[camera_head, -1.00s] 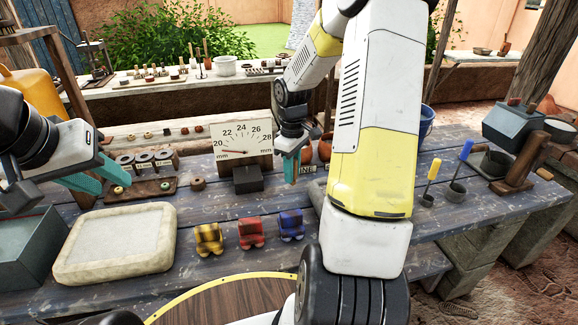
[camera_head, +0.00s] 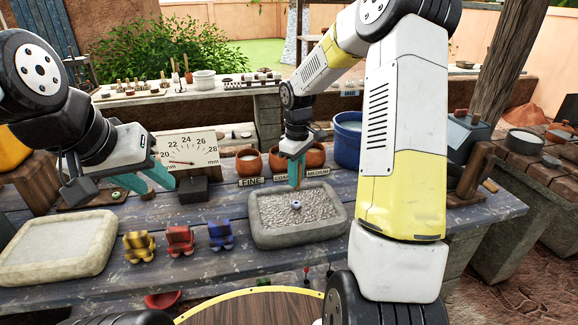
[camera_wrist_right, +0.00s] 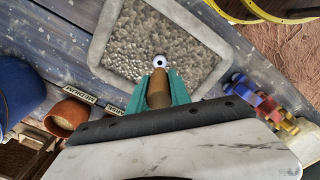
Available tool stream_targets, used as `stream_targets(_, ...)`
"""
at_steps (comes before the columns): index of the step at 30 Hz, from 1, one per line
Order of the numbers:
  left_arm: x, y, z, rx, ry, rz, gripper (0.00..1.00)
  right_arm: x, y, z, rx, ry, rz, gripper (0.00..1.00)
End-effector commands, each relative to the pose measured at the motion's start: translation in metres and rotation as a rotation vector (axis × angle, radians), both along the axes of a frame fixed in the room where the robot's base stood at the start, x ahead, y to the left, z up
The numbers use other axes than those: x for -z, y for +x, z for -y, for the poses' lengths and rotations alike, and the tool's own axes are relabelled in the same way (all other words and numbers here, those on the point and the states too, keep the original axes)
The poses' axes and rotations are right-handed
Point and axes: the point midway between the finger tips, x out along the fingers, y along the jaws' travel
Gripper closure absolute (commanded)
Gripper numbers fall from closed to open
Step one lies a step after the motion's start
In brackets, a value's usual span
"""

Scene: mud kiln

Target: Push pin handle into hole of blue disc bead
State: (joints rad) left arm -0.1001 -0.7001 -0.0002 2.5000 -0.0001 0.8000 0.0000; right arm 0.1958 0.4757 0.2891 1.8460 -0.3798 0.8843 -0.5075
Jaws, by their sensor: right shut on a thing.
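A small blue disc bead (camera_head: 296,205) lies on the gravel in a grey stone tray (camera_head: 341,228). In the right wrist view the bead (camera_wrist_right: 160,61) shows a pale ring with a dark hole. My right gripper (camera_head: 297,174) points down above the bead. It is shut on the brown pin handle (camera_wrist_right: 158,90), whose end lies just short of the bead in the right wrist view. A gap shows between fingertips and bead in the head view. My left gripper (camera_head: 145,178) is open and empty, over the table's left part near a small bead board (camera_head: 90,197).
Yellow, red and blue toy-like blocks (camera_head: 180,240) stand left of the gravel tray. A pale sand tray (camera_head: 55,250) is at the far left. Terracotta pots (camera_head: 249,162), a dial gauge (camera_head: 190,150) and a blue bucket (camera_head: 347,140) stand behind.

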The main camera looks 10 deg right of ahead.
Motion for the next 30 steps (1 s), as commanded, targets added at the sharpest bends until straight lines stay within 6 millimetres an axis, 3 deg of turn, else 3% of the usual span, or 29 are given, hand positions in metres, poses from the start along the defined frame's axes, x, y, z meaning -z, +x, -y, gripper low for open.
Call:
stream_targets(15,0.0,0.0,0.0,0.0,0.0,0.0,0.64,0.036,0.0,0.0,0.001,0.001,-0.001,1.0)
stream_targets(30,0.0,0.0,0.0,0.0,0.0,0.0,0.64,0.04,0.0,0.001,0.001,0.0,0.0,1.0)
